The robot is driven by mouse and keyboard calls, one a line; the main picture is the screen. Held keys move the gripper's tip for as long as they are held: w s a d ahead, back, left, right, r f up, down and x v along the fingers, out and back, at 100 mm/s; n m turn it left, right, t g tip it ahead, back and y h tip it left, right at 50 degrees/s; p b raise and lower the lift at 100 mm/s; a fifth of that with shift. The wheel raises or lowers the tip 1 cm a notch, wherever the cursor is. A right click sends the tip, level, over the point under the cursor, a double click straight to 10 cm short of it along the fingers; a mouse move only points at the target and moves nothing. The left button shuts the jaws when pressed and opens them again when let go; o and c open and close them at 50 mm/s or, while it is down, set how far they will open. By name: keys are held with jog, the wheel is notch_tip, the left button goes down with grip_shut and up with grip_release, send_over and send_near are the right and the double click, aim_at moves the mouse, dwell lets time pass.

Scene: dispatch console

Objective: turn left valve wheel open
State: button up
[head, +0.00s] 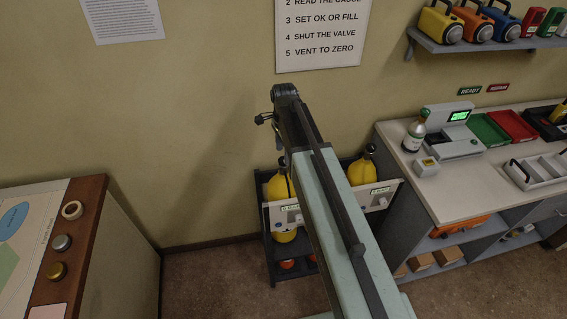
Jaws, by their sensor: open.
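Two yellow cylinders stand in a dark rack (270,262) against the wall. The left cylinder (277,188) is partly covered by my arm. A small dark part at its top (283,162) shows beside the arm; I cannot make out the wheel's shape or how far it is turned. The right cylinder (361,173) has a dark valve top (370,149). My gripper (265,119) is at the far end of the arm, above and a little left of the left cylinder's top in the picture. It is open, small in view and apart from the cylinders.
A white panel (382,194) with small displays crosses the rack's front. A grey counter (408,165) with a bottle (414,135) and trays stands at right. A brown-edged desk (85,225) stands at left. Carpeted floor (210,285) is clear between desk and rack.

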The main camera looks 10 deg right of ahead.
notch_tip(320, 180, down, 3)
jog(key=shift+f+b, duration=0.1)
jog(key=shift+b, duration=0.7)
jog(key=shift+r, duration=0.2)
grip_shut()
